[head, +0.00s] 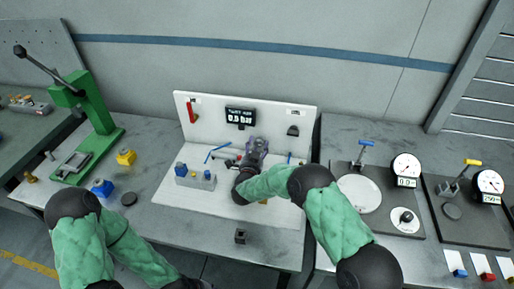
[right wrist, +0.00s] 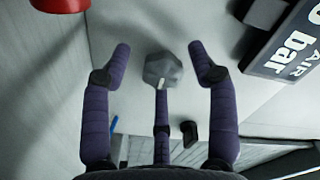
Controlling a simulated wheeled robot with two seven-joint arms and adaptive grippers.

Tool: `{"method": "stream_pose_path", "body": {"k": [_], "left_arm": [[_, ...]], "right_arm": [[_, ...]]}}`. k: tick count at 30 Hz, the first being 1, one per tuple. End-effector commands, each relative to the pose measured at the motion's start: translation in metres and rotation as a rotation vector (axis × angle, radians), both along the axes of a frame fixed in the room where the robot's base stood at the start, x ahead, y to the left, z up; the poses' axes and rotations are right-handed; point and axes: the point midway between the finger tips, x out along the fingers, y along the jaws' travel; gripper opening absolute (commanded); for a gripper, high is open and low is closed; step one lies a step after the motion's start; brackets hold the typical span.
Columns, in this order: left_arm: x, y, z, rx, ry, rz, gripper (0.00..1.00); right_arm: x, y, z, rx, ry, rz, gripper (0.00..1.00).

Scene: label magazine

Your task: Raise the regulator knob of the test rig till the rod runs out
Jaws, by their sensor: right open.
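The test rig is a white board with a base (head: 210,205) on the middle table. Its display (head: 240,116) appears to read 0.5 bar, and part of it shows at the right of the right wrist view (right wrist: 285,45). A grey faceted knob (right wrist: 162,70) with a pale mark stands between the fingertips of my right gripper (right wrist: 158,55). The fingers are open, with a gap on both sides of the knob. In the head view my right gripper (head: 257,147) is in front of the board and hides what lies behind it. I cannot make out the rod.
A grey block with blue and yellow parts (head: 196,180) stands on the base, left of my right gripper. A green press (head: 95,125) stands at the left. Plates with gauges (head: 406,166) are at the right. The front of the middle table is mostly clear.

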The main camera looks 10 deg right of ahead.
Motion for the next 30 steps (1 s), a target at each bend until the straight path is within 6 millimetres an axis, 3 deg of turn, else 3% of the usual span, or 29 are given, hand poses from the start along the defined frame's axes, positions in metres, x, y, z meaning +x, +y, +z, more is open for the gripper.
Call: {"method": "stream_pose_path", "body": {"k": [7, 12, 13, 20, 30], "left_arm": [[0.0, 0.0, 0.0, 0.0, 0.0, 0.0, 0.4], [0.0, 0.0, 0.0, 0.0, 0.0, 0.0, 0.4], [0.0, 0.0, 0.0, 0.0, 0.0, 0.0, 0.4], [0.0, 0.0, -0.004, 0.0, 0.0, 0.0, 0.4], [0.0, 0.0, -0.032, 0.0, 0.0, 0.0, 0.4]], "right_arm": [[0.0, 0.0, 0.0, 0.0, 0.0, 0.0, 0.57], [0.0, 0.0, 0.0, 0.0, 0.001, 0.001, 0.09], [0.0, 0.0, 0.0, 0.0, 0.0, 0.001, 0.05], [0.0, 0.001, -0.001, 0.018, -0.007, 0.004, 0.04], [0.0, 0.003, -0.004, 0.224, -0.091, 0.006, 0.03]]}}
